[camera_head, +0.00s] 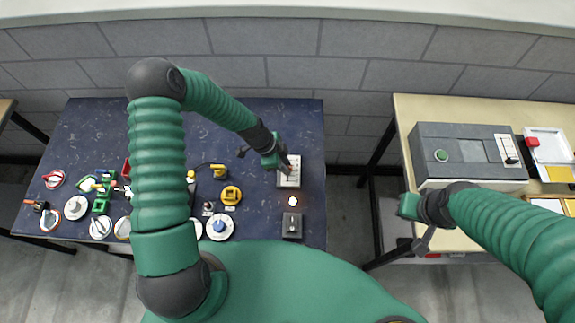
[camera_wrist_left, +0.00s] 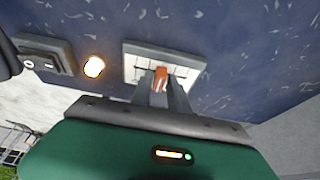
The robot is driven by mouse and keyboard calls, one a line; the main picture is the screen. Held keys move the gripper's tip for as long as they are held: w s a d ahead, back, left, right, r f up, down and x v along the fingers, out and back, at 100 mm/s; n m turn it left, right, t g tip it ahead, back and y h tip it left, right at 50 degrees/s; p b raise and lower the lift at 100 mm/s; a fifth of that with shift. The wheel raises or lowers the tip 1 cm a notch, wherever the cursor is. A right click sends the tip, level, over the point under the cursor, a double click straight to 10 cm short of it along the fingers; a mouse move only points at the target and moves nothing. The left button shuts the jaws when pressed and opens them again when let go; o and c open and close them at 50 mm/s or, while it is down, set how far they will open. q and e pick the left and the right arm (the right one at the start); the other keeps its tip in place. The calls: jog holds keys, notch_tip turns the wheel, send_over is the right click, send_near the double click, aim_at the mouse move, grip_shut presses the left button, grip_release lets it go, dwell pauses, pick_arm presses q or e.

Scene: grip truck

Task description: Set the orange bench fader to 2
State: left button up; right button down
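The orange bench fader knob (camera_wrist_left: 160,78) shows in the left wrist view on a white plate (camera_wrist_left: 134,66) with dark marks. The same plate (camera_head: 291,180) lies at the right side of the blue table in the head view, partly hidden by my left gripper (camera_head: 287,167). In the wrist view the two grey fingers of my left gripper (camera_wrist_left: 161,88) stand close on both sides of the orange knob, which fills the gap between them. The scale numbers are too small to read. My right gripper (camera_head: 421,243) is near the right table's left edge, its fingers unclear.
A glowing round lamp (camera_head: 293,201) and a grey switch box (camera_head: 292,225) sit in front of the plate. Several small parts and a yellow round piece (camera_head: 231,195) crowd the left of the blue table (camera_head: 300,115). A grey box (camera_head: 465,150) stands on the right table.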

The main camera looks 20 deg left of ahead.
pick_arm(q)
jog(key=shift+o, duration=1.2)
jog(key=shift+a, duration=0.1)
jog(key=shift+w+r, duration=0.1)
jog(key=v, duration=1.6)
jog(key=shift+a+r+b, duration=0.15)
jog(key=shift+a+b, duration=0.1)
jog(key=shift+b, duration=0.15)
